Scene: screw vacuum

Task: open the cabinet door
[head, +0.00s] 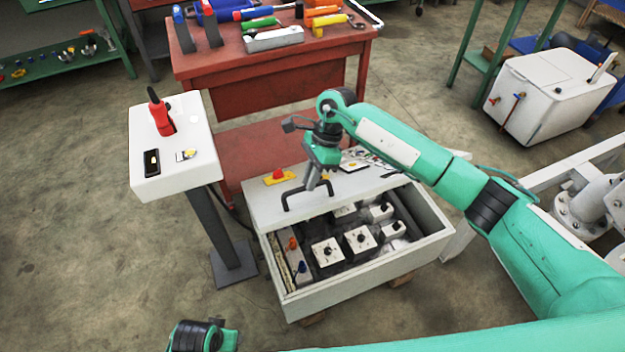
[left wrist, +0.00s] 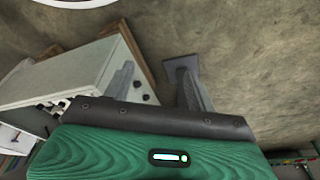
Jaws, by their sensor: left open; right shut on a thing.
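The cabinet (head: 355,280) is a low pale box in the middle of the head view. Its pale door panel (head: 262,208) lies across the far part of the top, and the near part is open, showing several white switch boxes inside. A black bar handle (head: 287,199) stands on the panel. My right gripper (head: 314,186) is shut on the handle's right part; its own arm hides some of the panel. My left gripper (left wrist: 156,68) is open and empty in the left wrist view, apart from the cabinet, which shows at left (left wrist: 72,75).
A white pedestal (head: 175,165) with a red-handled tool stands left of the cabinet. A red workbench (head: 270,62) with tools is behind. A white box (head: 545,95) and white pipework (head: 590,205) are at right. Open floor lies at front left.

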